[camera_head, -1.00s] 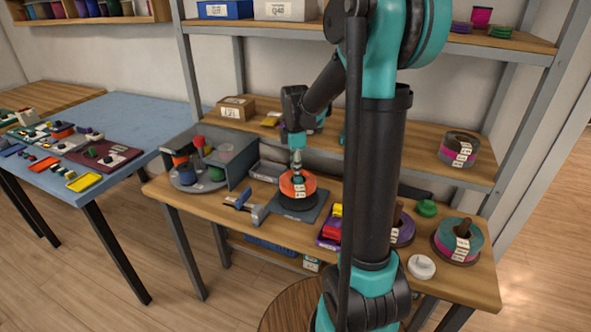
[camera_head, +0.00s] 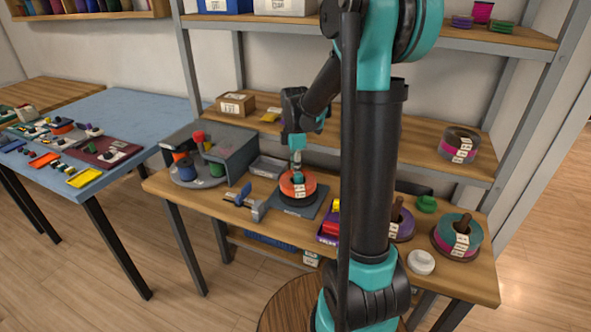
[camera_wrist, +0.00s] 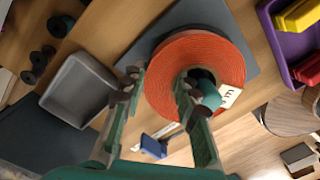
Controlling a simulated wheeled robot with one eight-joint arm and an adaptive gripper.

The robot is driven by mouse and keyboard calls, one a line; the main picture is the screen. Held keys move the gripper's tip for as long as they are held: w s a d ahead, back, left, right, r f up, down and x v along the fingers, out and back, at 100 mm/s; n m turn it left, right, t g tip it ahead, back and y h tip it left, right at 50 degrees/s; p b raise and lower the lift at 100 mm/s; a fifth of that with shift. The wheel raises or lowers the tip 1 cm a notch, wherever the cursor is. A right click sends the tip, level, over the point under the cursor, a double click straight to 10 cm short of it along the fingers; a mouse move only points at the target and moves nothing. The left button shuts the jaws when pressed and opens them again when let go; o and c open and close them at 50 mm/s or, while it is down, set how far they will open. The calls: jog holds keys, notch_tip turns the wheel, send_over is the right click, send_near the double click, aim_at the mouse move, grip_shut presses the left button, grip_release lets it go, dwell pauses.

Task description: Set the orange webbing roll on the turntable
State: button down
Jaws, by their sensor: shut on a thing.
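The orange webbing roll (camera_head: 297,184) lies flat, with a white label on its side. My gripper (camera_head: 297,171) comes down on it from above. In the wrist view my gripper (camera_wrist: 160,88) is shut on the wall of the roll (camera_wrist: 220,55), one finger outside it and one in its centre hole. Below the roll is a black round platter (camera_head: 297,200) on a dark square base (camera_head: 277,206), which looks like the turntable. The roll appears level and at or just above the platter; I cannot tell if they touch.
A grey open box (camera_head: 238,160) with coloured spools on a round disc stands to the left. A blue-and-grey tool (camera_head: 246,203) lies in front. A purple bin (camera_head: 326,238) is close on the right. A shelf (camera_head: 340,132) runs behind.

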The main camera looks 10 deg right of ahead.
jog(key=shift+f, duration=0.5)
dwell(0.5)
jog(key=c, duration=1.1)
grip_release()
jog(key=shift+s, duration=0.1)
jog(key=c, duration=0.3)
jog(key=shift+o, duration=1)
jog(key=shift+o, duration=0.5)
jog(key=shift+r, duration=3)
